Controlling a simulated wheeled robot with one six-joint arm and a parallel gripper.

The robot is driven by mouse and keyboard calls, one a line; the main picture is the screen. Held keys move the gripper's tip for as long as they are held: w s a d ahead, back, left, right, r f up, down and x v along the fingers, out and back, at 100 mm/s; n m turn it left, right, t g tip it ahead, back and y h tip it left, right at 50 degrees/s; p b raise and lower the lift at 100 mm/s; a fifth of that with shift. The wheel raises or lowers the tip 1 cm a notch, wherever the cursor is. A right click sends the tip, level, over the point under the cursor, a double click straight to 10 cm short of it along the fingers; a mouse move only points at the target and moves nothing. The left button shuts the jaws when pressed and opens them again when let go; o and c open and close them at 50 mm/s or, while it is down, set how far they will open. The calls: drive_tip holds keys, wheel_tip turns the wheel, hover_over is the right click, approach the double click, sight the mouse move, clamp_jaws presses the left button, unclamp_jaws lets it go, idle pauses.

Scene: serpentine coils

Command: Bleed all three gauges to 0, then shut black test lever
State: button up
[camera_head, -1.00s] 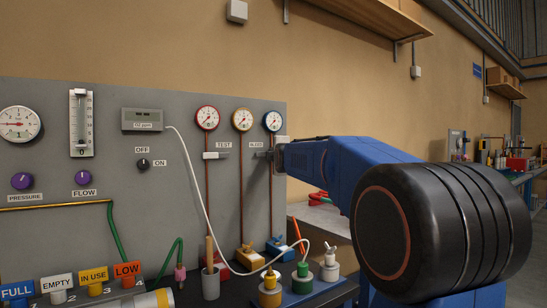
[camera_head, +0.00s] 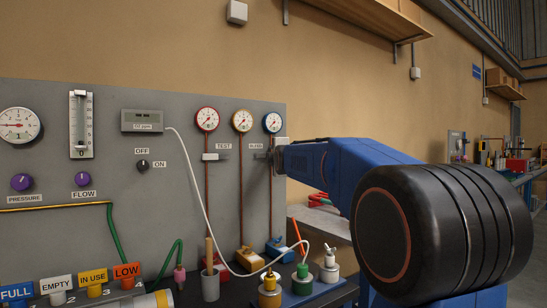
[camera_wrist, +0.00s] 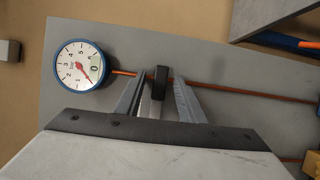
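My gripper (camera_wrist: 160,80) is open around a black-tipped lever (camera_wrist: 161,74) on the copper pipe by the blue-rimmed gauge (camera_wrist: 80,66). In the wrist view a gap shows on each side of the lever. The blue gauge's red needle slants down right; its exact reading is unclear. In the head view the red gauge (camera_head: 207,118), yellow gauge (camera_head: 242,120) and blue gauge (camera_head: 272,122) hang in a row; their readings are too small to tell. The test lever (camera_head: 215,157) lies across the red gauge's pipe, beside the TEST label. My gripper (camera_head: 277,156) is at the panel's right edge.
The grey panel (camera_head: 60,170) also carries a flow tube (camera_head: 80,124), purple knobs and an OFF/ON knob (camera_head: 143,164). A white cable hangs across the panel. Capped bottles (camera_head: 303,278) stand on a blue tray below the gauges. A shelf (camera_head: 370,18) is on the wall above.

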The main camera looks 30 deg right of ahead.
drive_tip(key=v, duration=1.7)
drive_tip(key=shift+s, duration=0.15)
drive_tip(key=shift+a, duration=0.15)
